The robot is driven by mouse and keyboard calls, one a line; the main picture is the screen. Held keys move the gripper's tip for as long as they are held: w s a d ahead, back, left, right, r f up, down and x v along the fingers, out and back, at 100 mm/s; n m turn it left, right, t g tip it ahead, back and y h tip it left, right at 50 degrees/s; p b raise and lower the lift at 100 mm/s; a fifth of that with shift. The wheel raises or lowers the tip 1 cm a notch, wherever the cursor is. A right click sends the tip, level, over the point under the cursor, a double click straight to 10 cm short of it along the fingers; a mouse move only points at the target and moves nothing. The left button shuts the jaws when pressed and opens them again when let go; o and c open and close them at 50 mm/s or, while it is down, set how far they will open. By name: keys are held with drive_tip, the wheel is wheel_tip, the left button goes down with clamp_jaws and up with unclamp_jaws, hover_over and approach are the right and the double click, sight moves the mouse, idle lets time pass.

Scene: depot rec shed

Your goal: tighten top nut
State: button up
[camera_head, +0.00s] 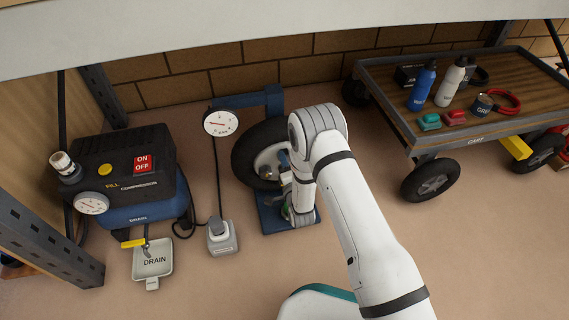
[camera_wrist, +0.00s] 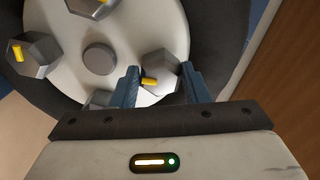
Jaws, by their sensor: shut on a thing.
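In the wrist view, a grey hex nut (camera_wrist: 163,66) with a yellow mark sits between the two blue fingers of my gripper (camera_wrist: 160,84). The fingers are shut on its sides. A second nut (camera_wrist: 32,58) with a yellow mark is at the left on the pale wheel hub (camera_wrist: 122,32). A third nut (camera_wrist: 90,7) is cut off by the picture's top edge. Part of another nut (camera_wrist: 102,99) shows beside the left finger. Which one is the top nut I cannot tell. In the head view, my arm hides much of the black-tyred wheel (camera_head: 246,157), which stands upright on a blue stand.
A dial gauge (camera_head: 220,123) and a small grey box (camera_head: 222,240) are left of the wheel. A cart (camera_head: 400,100) with bottles stands at the right. The floor at front right is clear.

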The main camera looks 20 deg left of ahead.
drive_tip(key=shift+a, duration=0.1)
idle(0.3)
drive_tip(key=o, duration=1)
drive_tip(key=p+v, duration=0.3)
drive_tip(key=v, duration=0.5)
drive_tip(key=shift+w, duration=0.1)
